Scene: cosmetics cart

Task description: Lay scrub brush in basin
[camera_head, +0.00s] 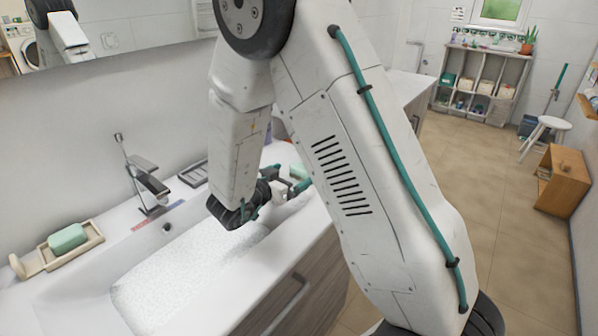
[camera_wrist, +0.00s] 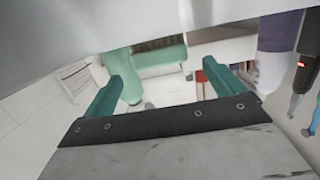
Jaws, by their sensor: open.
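The white basin (camera_head: 75,275) holds pale, speckled, foamy-looking water (camera_head: 190,265). No brush with clear bristles can be made out. A pale green object (camera_head: 298,171) shows on the counter just behind my gripper (camera_head: 290,187), at the basin's right end; I cannot tell if it is the scrub brush. In the wrist view, my gripper (camera_wrist: 165,68) has its teal fingers apart with nothing held. A mint-green, rounded, handle-like shape (camera_wrist: 128,75) lies beyond the left finger, apart or touching I cannot tell. My arm hides part of the counter.
A chrome faucet (camera_head: 147,180) stands behind the basin. A green soap (camera_head: 68,238) sits on a beige tray at the left. A dark rack (camera_head: 194,172) lies beside the faucet. A purple-and-white bottle (camera_wrist: 278,50) stands right in the wrist view. The floor at right is mostly clear.

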